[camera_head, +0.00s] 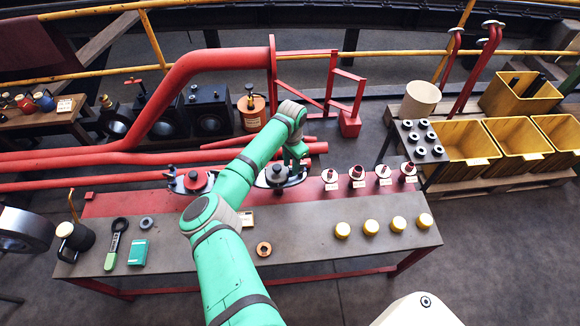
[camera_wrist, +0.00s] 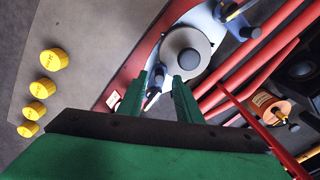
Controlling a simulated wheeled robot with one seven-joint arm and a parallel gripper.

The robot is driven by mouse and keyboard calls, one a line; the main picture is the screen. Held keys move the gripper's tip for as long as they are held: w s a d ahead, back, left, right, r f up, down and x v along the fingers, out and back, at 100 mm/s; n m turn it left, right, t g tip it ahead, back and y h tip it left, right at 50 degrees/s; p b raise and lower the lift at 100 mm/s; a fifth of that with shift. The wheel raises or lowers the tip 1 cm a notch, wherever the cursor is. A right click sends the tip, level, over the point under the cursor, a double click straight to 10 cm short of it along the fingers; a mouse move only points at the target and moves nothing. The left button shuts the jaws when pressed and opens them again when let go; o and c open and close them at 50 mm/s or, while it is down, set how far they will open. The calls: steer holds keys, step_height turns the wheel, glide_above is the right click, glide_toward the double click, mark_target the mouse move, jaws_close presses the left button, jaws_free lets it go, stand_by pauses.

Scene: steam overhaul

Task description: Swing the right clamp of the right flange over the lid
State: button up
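The right flange (camera_head: 268,184) is at the back of the bench, and its plate also shows in the wrist view (camera_wrist: 207,17). A round grey lid (camera_wrist: 172,43) with a dark knob sits on it. The right clamp (camera_wrist: 153,92) stands beside the lid, dark with a pale part, partly hidden by my fingers. The other clamp (camera_wrist: 240,27) stands on the lid's far side. My gripper (camera_wrist: 160,78) is open, with its two green fingers on either side of the right clamp. Contact cannot be told. In the head view, my gripper (camera_head: 297,158) hangs over the flange's right side.
Another flange with a red lid (camera_head: 196,181) is to the left. Small labelled red-and-white parts (camera_head: 357,174) stand to the right, yellow caps (camera_head: 371,227) at the front right. Red pipes (camera_head: 180,90) run behind the bench. A brass ring (camera_head: 264,249) lies in front.

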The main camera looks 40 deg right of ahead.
steer(key=shift+a+f, duration=0.1)
steer(key=shift+f, duration=0.3)
steer(key=shift+c, duration=0.6)
jaws_close()
steer(key=shift+w+d+r+m, duration=0.15)
steer(key=shift+w+m, duration=0.15)
steer(key=shift+m, duration=0.5)
steer(key=shift+w+d+f+m, duration=0.1)
steer(key=shift+w+m, duration=0.2)
steer(key=shift+m, duration=0.5)
steer(key=shift+w+d+r+m, duration=0.15)
steer(key=shift+w+m, duration=0.15)
steer(key=shift+m, duration=0.5)
steer(key=shift+f, duration=0.1)
steer(key=shift+o, duration=0.6)
jaws_free()
steer(key=shift+w, duration=0.1)
